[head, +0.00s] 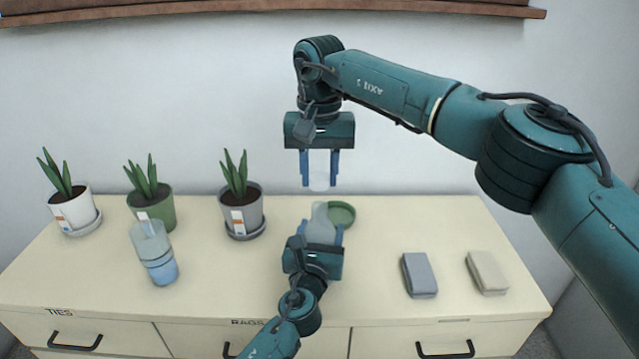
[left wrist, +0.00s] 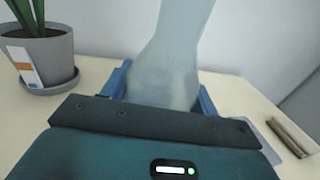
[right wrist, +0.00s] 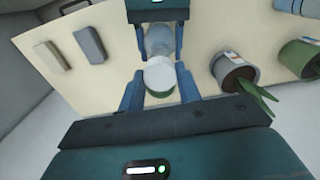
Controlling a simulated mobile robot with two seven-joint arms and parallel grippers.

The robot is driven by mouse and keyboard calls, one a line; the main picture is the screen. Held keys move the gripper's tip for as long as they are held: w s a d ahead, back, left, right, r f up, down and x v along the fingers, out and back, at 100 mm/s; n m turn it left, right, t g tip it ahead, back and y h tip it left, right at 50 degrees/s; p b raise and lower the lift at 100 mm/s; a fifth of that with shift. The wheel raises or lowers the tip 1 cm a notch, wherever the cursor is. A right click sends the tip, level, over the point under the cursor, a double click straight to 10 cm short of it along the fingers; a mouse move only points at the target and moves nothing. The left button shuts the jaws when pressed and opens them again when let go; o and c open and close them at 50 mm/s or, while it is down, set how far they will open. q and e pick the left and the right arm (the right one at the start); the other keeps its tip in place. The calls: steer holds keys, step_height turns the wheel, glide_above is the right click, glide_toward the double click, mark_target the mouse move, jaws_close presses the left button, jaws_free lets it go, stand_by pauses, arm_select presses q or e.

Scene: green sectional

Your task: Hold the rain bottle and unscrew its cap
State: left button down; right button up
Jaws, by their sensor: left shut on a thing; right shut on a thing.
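The pale, translucent rain bottle (head: 319,222) stands upright at the middle of the cabinet top. My left gripper (head: 316,238) is shut on its body, with one finger on each side. The bottle fills the middle of the left wrist view (left wrist: 168,70). My right gripper (head: 319,168) is above the bottle, pointing down, shut on the white cap (head: 319,180). The cap also shows between the fingers in the right wrist view (right wrist: 160,77). In the head view a gap shows between the cap and the bottle's neck. The bottle's lower part is hidden by my left gripper.
A green dish (head: 343,214) lies just behind the bottle. Three potted plants (head: 241,210) stand at the back left. A clear and blue container (head: 160,265) stands at left.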

arm_select(q)
steer(key=shift+c, duration=1.6)
jaws_free()
